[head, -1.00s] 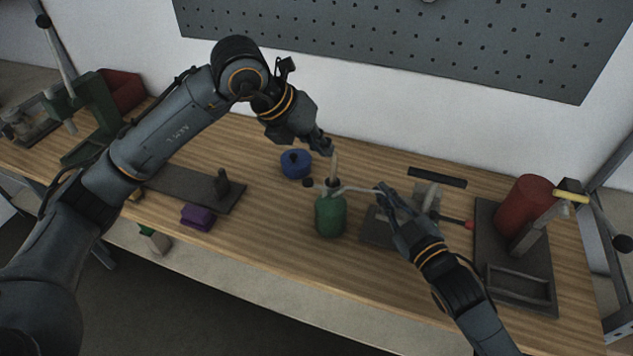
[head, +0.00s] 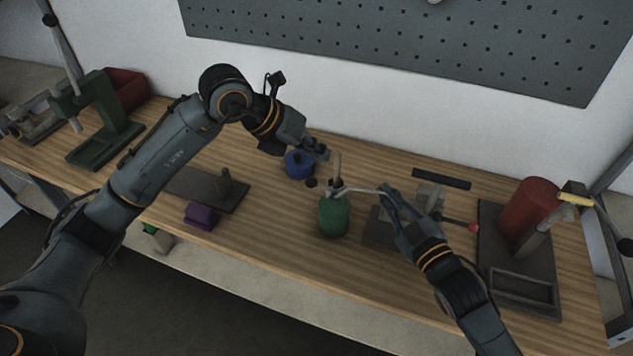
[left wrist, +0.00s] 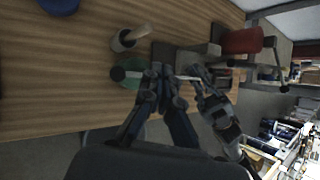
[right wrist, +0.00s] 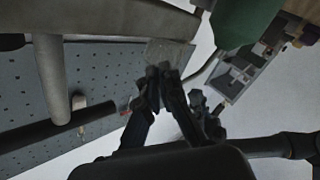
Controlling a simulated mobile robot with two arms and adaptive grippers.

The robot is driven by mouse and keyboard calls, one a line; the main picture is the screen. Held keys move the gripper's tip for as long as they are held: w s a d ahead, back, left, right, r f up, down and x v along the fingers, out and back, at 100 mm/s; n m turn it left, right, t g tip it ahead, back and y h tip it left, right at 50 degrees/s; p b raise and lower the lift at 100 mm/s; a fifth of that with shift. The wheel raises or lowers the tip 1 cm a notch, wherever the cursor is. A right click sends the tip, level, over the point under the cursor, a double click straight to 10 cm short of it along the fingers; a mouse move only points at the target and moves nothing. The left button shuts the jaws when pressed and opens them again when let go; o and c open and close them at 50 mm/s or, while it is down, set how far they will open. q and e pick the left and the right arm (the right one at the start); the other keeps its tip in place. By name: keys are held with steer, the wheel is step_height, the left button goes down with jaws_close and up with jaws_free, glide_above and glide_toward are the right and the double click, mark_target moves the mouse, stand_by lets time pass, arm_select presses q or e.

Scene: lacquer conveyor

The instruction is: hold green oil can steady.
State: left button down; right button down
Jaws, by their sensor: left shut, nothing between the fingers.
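My right gripper (head: 388,194) is at the spout's far end. Whether its fingers close on the spout is unclear. The can's green body (right wrist: 243,20) also shows in the right wrist view.
A blue round object (head: 299,164) stands behind the can, a purple block (head: 201,216) to its left. Right of it are a grey fixture (head: 379,232) and a red cylinder (head: 528,207) on a dark base. Bench in front of the can is clear.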

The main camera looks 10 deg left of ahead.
mark_target(313, 185)
arm_select(q)
steer(key=shift+a+f, duration=0.2)
steer(key=shift+f, duration=1.25)
steer(key=shift+a+f, duration=0.15)
steer(key=shift+f, duration=1.25)
steer(key=shift+f, duration=0.4)
steer(key=shift+a+f, duration=0.1)
steer(key=shift+f, duration=0.6)
steer(key=shift+r, duration=1.15)
steer(key=shift+r, duration=0.1)
steer(key=shift+d+r, duration=0.25)
steer(key=shift+r, duration=0.95)
steer(key=shift+d+r, duration=0.2)
steer(key=shift+r, duration=1)
